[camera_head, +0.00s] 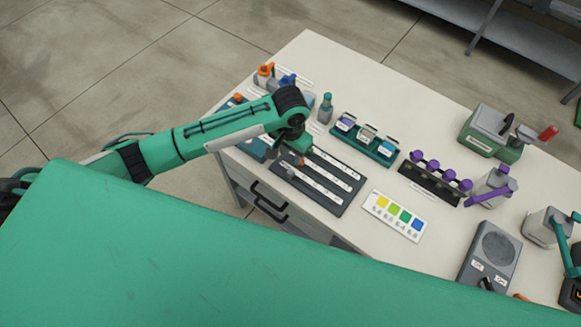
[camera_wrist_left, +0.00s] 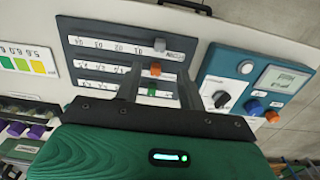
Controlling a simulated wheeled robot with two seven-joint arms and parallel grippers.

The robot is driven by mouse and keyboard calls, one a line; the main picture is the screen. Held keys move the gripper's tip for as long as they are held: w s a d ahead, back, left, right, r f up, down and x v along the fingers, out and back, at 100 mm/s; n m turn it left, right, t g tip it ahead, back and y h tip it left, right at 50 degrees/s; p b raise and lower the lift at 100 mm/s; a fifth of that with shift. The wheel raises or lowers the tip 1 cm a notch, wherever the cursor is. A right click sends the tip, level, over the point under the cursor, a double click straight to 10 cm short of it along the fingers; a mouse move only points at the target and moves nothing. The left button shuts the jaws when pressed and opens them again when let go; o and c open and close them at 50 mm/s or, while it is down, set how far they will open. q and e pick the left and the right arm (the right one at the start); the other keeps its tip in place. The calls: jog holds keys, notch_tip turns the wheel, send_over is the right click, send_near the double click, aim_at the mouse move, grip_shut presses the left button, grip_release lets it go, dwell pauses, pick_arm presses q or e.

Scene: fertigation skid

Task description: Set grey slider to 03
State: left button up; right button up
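The dark slider panel (camera_head: 318,181) lies on the bench with several white scale strips. In the left wrist view the panel (camera_wrist_left: 70,30) shows three knobs: the grey slider (camera_wrist_left: 160,44), an orange knob (camera_wrist_left: 155,69) and a green knob (camera_wrist_left: 152,88). The grey slider sits toward the right of its strip, near the label; its scale marks are too small to read surely. My left gripper (camera_wrist_left: 160,80) is open over the panel, the orange and green knobs showing between its fingers. The grey slider shows beyond the fingertips, apart from them. My right gripper is not in view.
A blue control box (camera_wrist_left: 245,80) with a dial and display is beside the panel. A colour chart (camera_head: 398,215), a green rack (camera_head: 365,139) and a purple-capped vial rack (camera_head: 430,184) stand nearby. A drawer front (camera_head: 262,203) is below the bench edge.

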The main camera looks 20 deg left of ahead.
aim_at(291, 171)
pick_arm(q)
notch_tip(291, 171, down, 10)
jog(key=shift+r+p, duration=0.1)
jog(key=shift+p, duration=0.7)
grip_shut()
